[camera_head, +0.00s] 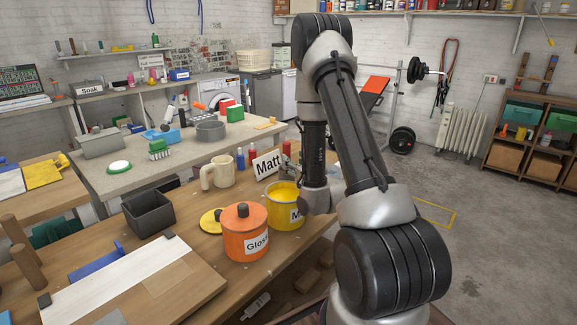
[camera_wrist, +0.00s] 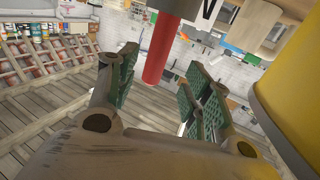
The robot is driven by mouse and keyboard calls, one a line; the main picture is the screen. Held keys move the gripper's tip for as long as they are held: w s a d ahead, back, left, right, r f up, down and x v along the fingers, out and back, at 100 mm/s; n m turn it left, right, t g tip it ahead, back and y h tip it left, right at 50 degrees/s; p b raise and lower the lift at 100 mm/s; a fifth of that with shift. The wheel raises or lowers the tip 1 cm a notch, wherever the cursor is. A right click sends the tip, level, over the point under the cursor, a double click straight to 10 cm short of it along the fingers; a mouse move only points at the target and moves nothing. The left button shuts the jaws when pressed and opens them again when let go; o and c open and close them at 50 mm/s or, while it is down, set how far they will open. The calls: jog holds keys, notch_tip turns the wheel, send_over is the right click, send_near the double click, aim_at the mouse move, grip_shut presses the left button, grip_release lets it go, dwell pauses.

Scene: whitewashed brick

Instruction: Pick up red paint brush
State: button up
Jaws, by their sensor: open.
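The red paint brush shows in the wrist view as a thick red handle (camera_wrist: 162,48) with a dark grey part at its top. The handle lies between the two green-padded fingers of my gripper (camera_wrist: 163,66) as seen in the picture. The jaws are open, with visible gaps on both sides of the handle. In the head view a small red upright piece (camera_head: 287,148), likely the same handle, shows behind the yellow pot near my gripper. My fingers are mostly hidden there. The bristles cannot be seen.
The yellow pot (camera_head: 286,212) stands close beside my gripper and fills the right of the wrist view (camera_wrist: 292,75). An orange lidded "Gloss" pot (camera_head: 246,236), a "Matt" sign (camera_head: 268,164), a cream mug (camera_head: 219,173) and a dark box (camera_head: 148,214) crowd the bench.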

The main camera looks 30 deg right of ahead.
aim_at(288, 153)
jog(key=w, duration=0.7)
jog(key=shift+w+d+r, duration=0.2)
jog(key=shift+w+d, duration=0.1)
jog(key=shift+d, duration=0.05)
grip_shut()
